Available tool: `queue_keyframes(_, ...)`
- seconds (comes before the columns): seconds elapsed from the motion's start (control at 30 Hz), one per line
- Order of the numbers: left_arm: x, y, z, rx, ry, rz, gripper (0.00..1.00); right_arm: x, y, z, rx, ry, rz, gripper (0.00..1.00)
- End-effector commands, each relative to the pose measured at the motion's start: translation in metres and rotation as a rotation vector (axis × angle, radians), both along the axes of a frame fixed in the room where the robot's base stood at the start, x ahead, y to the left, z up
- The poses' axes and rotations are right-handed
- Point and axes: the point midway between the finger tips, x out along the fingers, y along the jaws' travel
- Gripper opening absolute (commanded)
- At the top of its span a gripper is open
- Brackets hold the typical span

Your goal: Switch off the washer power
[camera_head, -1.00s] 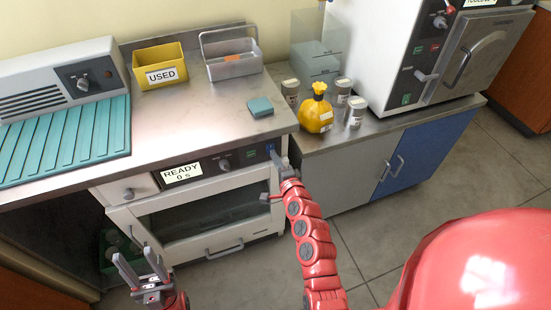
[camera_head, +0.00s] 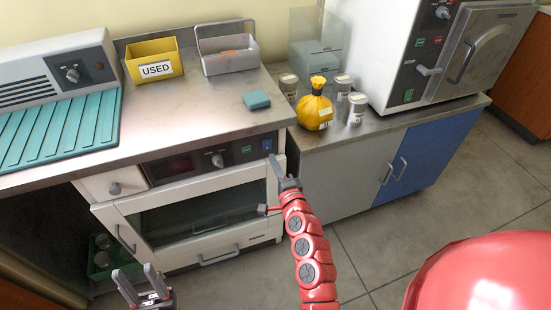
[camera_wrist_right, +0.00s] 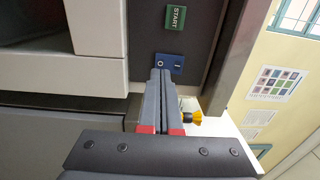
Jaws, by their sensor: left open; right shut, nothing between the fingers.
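The washer (camera_head: 190,211) is the white front-door unit under the steel counter, its door shut. Its display (camera_head: 170,168) is dark. The blue power switch (camera_head: 267,145) sits at the right end of its dark panel. In the right wrist view the switch (camera_wrist_right: 172,63) shows O and I marks, with the green START button (camera_wrist_right: 176,17) beside it. My right gripper (camera_head: 272,160) is shut and empty, its tips by the O side of the switch (camera_wrist_right: 161,72). I cannot tell whether they touch. My left gripper (camera_head: 137,283) is open and empty, low in front of the washer.
On the counter are a yellow USED bin (camera_head: 155,66), a metal basket (camera_head: 228,60) and a teal block (camera_head: 256,100). A yellow bottle (camera_head: 315,108) and several jars stand on the lower counter to the right. The floor (camera_head: 440,235) there is clear.

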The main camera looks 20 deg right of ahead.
Motion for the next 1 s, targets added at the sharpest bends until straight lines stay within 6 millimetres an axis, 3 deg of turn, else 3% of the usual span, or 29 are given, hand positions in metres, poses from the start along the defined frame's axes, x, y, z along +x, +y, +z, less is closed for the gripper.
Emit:
queue_keyframes(0.2,0.000,0.000,-0.006,0.000,0.000,0.000,0.50,-0.051,-0.003,-0.005,-0.001,-0.001,-0.004,0.00)
queue_keyframes(0.4,0.000,0.000,-0.011,0.000,0.000,0.000,0.50,-0.085,-0.004,-0.008,-0.002,0.001,-0.003,0.00)
queue_keyframes(0.6,0.000,0.000,-0.012,0.000,0.000,0.000,0.50,-0.099,-0.004,-0.008,0.000,0.000,-0.002,0.00)
queue_keyframes(1.0,0.000,0.000,-0.012,0.000,0.000,0.000,0.50,-0.101,-0.004,-0.008,-0.001,0.000,-0.001,0.00)
